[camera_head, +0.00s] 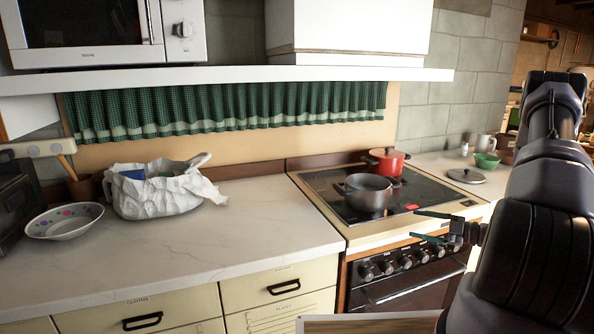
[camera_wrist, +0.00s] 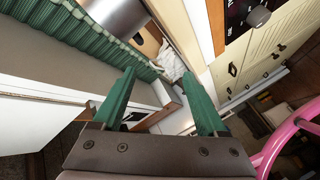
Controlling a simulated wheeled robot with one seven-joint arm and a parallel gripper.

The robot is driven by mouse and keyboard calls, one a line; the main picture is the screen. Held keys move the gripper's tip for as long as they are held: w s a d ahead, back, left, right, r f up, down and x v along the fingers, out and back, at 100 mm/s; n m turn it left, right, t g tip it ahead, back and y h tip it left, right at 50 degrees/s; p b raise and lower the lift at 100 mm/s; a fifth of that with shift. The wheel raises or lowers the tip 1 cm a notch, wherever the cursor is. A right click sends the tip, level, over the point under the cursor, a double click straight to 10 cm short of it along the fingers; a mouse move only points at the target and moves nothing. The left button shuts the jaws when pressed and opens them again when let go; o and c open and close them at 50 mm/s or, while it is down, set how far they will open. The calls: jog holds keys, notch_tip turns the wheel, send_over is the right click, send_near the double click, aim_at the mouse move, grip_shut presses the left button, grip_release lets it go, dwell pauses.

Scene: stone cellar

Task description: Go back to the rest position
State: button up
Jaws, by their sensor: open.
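My gripper (camera_head: 432,226) is in front of the stove at the right of the head view, with its two thin green fingers apart and nothing between them. My dark arm fills the right side of that view. In the wrist view my gripper (camera_wrist: 163,105) also shows open and empty, its green fingers spread. Beyond them are the green curtain, a white crumpled bag and cabinet fronts, seen tilted.
The stove (camera_head: 335,222) bears a grey pot (camera_head: 367,195) and a red pot (camera_head: 386,162). A white paper bag (camera_head: 155,200) and a dotted bowl (camera_head: 64,221) stand on the counter (camera_head: 230,245). A pink curved tube (camera_wrist: 277,140) is at the wrist view's right.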

jog(key=s+a+r+n+g+h, duration=0.2)
jog(key=s+a+r+n+g, duration=0.15)
jog(key=r+n, duration=0.45)
jog(key=s+a+r+n+g+h, duration=0.15)
jog(key=a+r+n, duration=0.25)
jog(key=r+n, duration=0.4)
jog(key=s+a+r+n+g+h, duration=0.1)
jog(key=s+a+r+n+g, duration=0.25)
jog(key=r+n, duration=0.45)
jog(key=s+a+r+n+t+h, duration=0.1)
jog(key=s+r+n+t+h, duration=0.2)
jog(key=s+r+n, duration=0.4)
jog(key=s+a+r+n+t+h, duration=0.1)
jog(key=s+r+n+t+h, duration=0.2)
jog(key=n, duration=1.3)
jog(key=s+r+h, duration=0.2)
jog(key=s+r, duration=0.2)
jog(key=shift+a+t, duration=0.35)
